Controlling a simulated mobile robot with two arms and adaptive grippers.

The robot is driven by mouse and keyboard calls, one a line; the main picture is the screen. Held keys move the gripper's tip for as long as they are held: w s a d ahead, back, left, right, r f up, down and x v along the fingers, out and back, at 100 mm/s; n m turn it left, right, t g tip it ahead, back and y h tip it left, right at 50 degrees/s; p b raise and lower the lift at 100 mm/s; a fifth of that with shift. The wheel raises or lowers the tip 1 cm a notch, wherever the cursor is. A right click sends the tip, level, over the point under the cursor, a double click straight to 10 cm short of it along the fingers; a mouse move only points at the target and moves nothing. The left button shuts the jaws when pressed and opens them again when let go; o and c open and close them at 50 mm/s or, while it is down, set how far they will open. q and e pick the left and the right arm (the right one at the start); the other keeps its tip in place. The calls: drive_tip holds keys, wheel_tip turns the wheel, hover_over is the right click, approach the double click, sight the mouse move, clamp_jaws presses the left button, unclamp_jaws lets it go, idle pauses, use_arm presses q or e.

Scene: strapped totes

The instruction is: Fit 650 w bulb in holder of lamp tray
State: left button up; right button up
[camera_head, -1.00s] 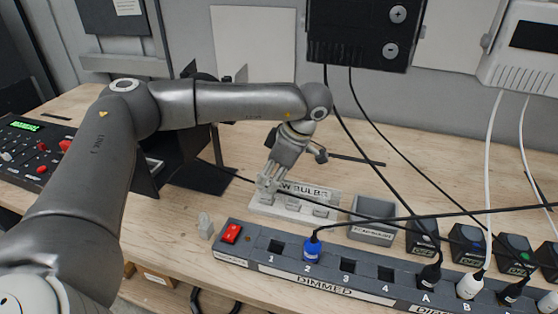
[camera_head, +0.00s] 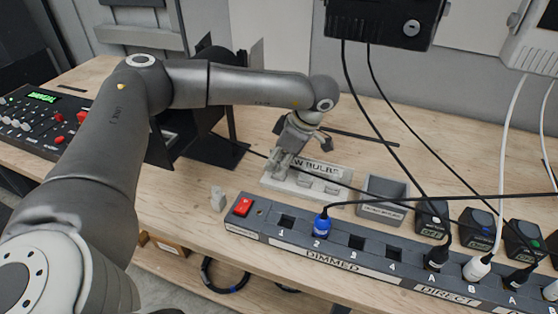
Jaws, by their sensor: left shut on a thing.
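A pale holder labelled "W BULBS" (camera_head: 318,190) stands on the wooden bench, with small pale pieces in its slots. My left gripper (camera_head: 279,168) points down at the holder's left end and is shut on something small. That is most likely a bulb, but the fingers hide it. I cannot tell whether it is still seated in its slot. A black housing with a flat black tray-like plate (camera_head: 222,153) stands left of the gripper, partly behind my left arm. It may be the lamp tray; its bulb holder cannot be made out. My right gripper is not in view.
A grey dimmer strip (camera_head: 335,257) with a red switch and plugs runs along the bench front. A grey bin (camera_head: 384,203) stands right of the bulb holder. A small pale piece (camera_head: 218,199) stands near the red switch. Cables hang across the right. A control desk (camera_head: 42,122) is far left.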

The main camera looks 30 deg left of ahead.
use_arm(q)
drive_tip(key=shift+r, duration=0.15)
clamp_jaws()
drive_tip(key=shift+r+p, duration=1.35)
drive_tip(key=shift+r, duration=0.55)
